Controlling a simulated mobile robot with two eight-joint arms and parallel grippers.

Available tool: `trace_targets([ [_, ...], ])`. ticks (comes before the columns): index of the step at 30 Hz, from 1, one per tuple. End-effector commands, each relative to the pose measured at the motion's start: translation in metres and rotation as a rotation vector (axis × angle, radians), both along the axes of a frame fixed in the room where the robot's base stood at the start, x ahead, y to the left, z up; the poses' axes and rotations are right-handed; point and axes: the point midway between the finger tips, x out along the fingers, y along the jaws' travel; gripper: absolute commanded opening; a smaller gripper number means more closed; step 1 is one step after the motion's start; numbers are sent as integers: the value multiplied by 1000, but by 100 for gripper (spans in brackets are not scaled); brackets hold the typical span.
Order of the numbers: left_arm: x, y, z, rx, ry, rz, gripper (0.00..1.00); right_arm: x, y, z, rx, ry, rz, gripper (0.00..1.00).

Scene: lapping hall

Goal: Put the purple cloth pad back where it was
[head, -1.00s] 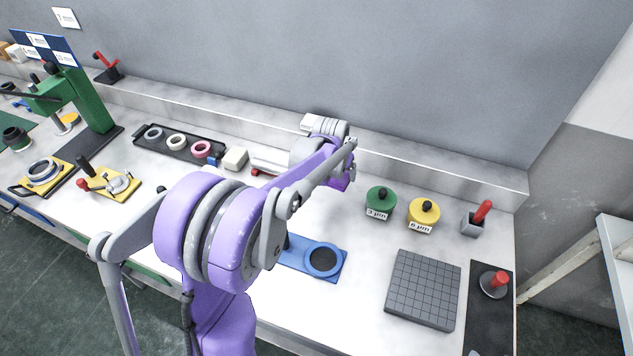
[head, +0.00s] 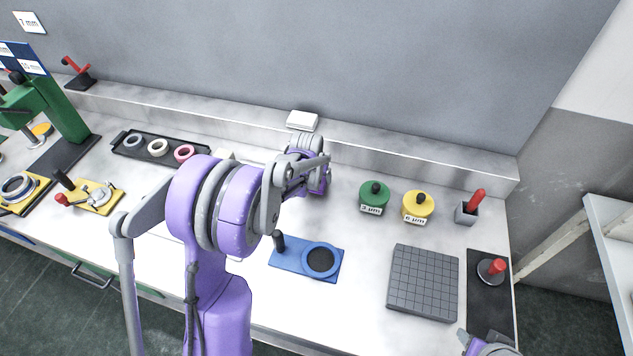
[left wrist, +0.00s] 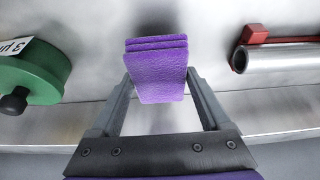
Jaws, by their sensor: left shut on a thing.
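The purple cloth pad (left wrist: 158,78) shows in the left wrist view as a thick, layered block between the fingers. My left gripper (left wrist: 161,74) is shut on it. Bare bright worktop shows around the pad; I cannot tell whether the pad touches it. In the head view my left arm reaches over the bench, with its wrist (head: 314,178) near the back ledge, left of the green pot. The arm hides the pad and fingertips there. A grey and purple part of my right arm (head: 487,346) shows at the bottom edge; its fingers cannot be made out.
A green pot (head: 373,197) and yellow pot (head: 417,206) stand right of the wrist. A metal roll with a red holder (left wrist: 248,45) lies close to the pad. A blue plate (head: 285,259) and grey grooved block (head: 422,283) lie nearer the front. A white box (head: 302,120) sits on the ledge.

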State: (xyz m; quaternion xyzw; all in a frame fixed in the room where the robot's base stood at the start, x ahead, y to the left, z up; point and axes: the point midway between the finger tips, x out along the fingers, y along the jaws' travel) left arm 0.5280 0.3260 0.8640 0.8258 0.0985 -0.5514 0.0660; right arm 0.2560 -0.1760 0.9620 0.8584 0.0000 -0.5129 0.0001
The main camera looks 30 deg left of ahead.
Motion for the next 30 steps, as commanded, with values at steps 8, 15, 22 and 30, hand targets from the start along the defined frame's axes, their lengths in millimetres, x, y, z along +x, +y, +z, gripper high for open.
trace_targets([
  [8, 0, 0, -28, 0, 0, 0, 28, 0, 0, -1, 0, 1, 0, 50],
  [15, 0, 0, -30, 0, 1, -1, 28, -2, 0, -4, 0, 3, 0, 50],
  [22, 0, 0, -31, 0, 0, 0, 100, -2, 0, -5, 0, 4, 0, 50],
  [30, 1, 0, -25, 0, -1, 0, 100, 0, 0, 1, 0, 0, 0, 50],
])
